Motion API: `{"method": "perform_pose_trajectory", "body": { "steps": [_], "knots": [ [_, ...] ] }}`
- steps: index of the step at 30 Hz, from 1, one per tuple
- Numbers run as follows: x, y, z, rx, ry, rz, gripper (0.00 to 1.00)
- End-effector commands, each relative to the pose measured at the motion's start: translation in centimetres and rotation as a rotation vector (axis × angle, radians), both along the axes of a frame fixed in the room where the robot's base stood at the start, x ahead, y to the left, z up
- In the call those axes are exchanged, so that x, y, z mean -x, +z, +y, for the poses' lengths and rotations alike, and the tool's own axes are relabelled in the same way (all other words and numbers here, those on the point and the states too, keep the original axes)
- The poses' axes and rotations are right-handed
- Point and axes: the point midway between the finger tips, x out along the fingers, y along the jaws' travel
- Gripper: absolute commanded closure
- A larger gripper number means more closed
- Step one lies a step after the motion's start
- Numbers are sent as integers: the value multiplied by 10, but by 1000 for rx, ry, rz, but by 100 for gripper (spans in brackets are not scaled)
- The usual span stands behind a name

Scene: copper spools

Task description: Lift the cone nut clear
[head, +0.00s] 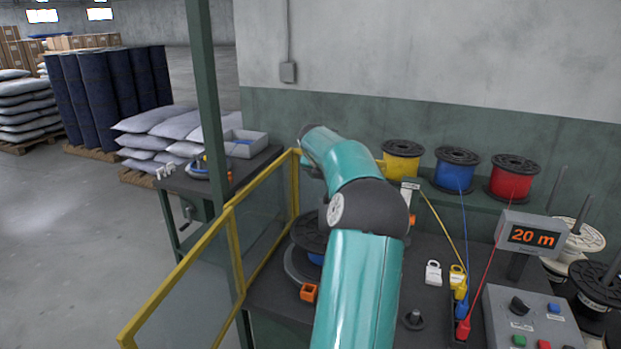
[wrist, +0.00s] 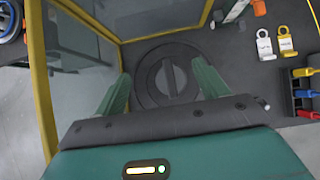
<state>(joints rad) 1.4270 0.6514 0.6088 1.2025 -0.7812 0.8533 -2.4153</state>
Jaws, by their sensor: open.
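The cone nut appears to be the round dark cap with a raised straight bar across it (wrist: 172,80), seen from above in the wrist view. It sits at the middle of a wider black disc, the spool's flange (wrist: 146,54). My gripper (wrist: 163,68) is open, with one green finger left and one right of the cap. I see no contact, and the height gap is hard to judge. In the head view the black-flanged spool (head: 308,234) with blue inside stands partly behind my arm. My arm hides the gripper and the nut there.
A yellow-framed clear guard (head: 235,258) stands close to the left. At right are white (head: 433,273) and yellow lock-shaped tags, coloured plugs and a control panel (head: 530,322). An orange block (head: 309,292) and a dark knobbed piece (head: 414,318) sit on the bench. Wire spools line the back.

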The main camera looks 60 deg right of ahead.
Motion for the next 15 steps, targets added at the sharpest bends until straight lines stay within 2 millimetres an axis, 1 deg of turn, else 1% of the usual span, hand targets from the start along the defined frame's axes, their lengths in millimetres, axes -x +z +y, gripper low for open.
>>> {"method": "perform_pose_trajectory", "body": {
  "steps": [1, 6, 15],
  "knots": [
    [6, -5, -5, -3, -4, 4, 27],
    [11, -17, -9, -5, -9, 6, 27],
    [10, -55, -8, -5, -7, 4, 27]
  ]
}}
